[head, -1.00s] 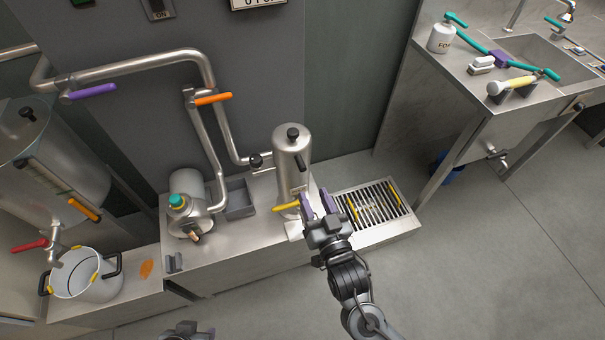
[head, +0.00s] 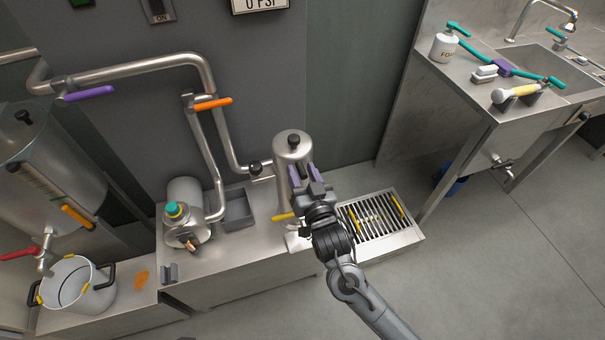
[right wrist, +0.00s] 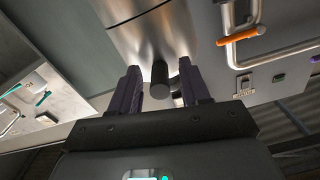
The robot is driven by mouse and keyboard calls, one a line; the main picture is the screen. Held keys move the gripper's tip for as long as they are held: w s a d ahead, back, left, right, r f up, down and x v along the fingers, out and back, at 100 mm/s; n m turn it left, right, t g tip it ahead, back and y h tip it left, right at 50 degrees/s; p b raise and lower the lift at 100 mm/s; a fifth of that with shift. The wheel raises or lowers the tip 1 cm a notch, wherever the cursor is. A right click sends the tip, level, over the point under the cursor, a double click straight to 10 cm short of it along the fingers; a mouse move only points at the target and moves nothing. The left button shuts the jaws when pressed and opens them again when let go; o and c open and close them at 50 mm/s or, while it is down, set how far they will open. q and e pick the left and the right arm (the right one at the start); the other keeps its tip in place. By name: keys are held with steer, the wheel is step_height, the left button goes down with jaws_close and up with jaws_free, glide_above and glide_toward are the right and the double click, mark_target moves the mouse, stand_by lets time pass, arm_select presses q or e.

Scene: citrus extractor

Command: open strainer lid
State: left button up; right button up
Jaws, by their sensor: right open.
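In the right wrist view, the open fingers (right wrist: 161,88) stand on either side of a short dark handle (right wrist: 160,78) on the steel body (right wrist: 155,35). A gap shows on both sides of the handle. My left gripper does not show clearly.
A pump with a teal cap (head: 175,210) and a grey tray (head: 239,210) stand left of the strainer. A pipe with an orange lever (head: 213,104) rises behind. A drain grate (head: 377,217) lies right. A pot (head: 77,285) stands far left; open floor is in front.

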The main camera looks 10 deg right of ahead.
jaws_close()
stand_by(0.4)
